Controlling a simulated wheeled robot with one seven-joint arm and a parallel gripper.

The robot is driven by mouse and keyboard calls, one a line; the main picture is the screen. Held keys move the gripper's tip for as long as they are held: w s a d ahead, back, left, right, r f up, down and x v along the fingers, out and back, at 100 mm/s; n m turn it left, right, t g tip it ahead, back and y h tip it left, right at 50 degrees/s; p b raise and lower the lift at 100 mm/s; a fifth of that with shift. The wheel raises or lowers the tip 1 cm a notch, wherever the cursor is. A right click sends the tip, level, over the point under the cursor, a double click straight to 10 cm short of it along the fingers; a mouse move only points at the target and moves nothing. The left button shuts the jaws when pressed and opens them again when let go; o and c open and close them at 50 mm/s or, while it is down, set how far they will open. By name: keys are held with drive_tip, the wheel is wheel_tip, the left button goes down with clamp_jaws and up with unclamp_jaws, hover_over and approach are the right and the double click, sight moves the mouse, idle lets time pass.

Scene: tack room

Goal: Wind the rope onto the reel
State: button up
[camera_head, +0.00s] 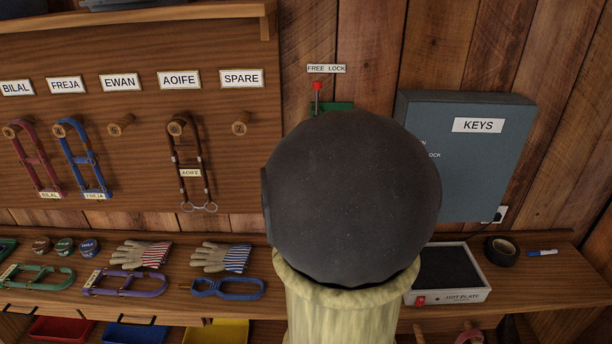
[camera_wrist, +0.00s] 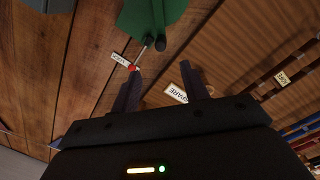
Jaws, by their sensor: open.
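A green mounted part (camera_head: 345,106), which seems to belong to the reel, shows on the plank wall behind my arm. A lever with a red knob (camera_head: 317,87) stands up from it under a FREE LOCK label (camera_head: 326,69). The wrist view shows the green part (camera_wrist: 135,22) at the top, with the lever's red knob (camera_wrist: 133,67) near the left fingertip. I cannot tell whether the knob touches the finger. My gripper (camera_wrist: 163,76) is open, with nothing seen between its fingers. In the head view my arm hides the gripper and most of the reel. I cannot make out any rope.
A blue-grey KEYS cabinet (camera_head: 468,160) is right of my arm. The shelf below holds gloves (camera_head: 221,258), halters, tins, a hot plate (camera_head: 447,297), black tape (camera_head: 501,252) and a marker (camera_head: 542,253).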

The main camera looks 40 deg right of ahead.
drive_tip(key=shift+c, duration=1.4)
drive_tip(key=shift+w+a+f, duration=0.15)
drive_tip(key=shift+w+a, duration=0.05)
drive_tip(key=c, duration=0.3)
drive_tip(key=w+a+f+y, duration=0.1)
drive_tip(key=a, duration=0.1)
drive_tip(key=w+a+f+y, duration=0.1)
drive_tip(key=a+f+y, duration=0.1)
drive_tip(key=w+a+f+y, duration=0.1)
drive_tip(key=f, duration=0.1)
drive_tip(key=shift+w+a+f+y, duration=0.1)
drive_tip(key=shift+a+y, duration=0.3)
clamp_jaws()
drive_tip(key=w+a+f+g+y, duration=0.1)
drive_tip(key=a+f+g+y, duration=0.1)
drive_tip(key=a+f+y, duration=0.35)
drive_tip(key=s+a+f+g+y, duration=0.1)
drive_tip(key=s+a+f+g, duration=0.2)
drive_tip(key=a, duration=0.5)
drive_tip(key=s+a+f+g+y, duration=0.2)
drive_tip(key=s+a+f+g, duration=0.2)
drive_tip(key=s+a+f, duration=0.2)
drive_tip(key=shift+s+a+g, duration=0.3)
drive_tip(key=shift+s+a, duration=0.25)
drive_tip(key=shift+a, duration=0.6)
drive_tip(key=shift+w, duration=0.1)
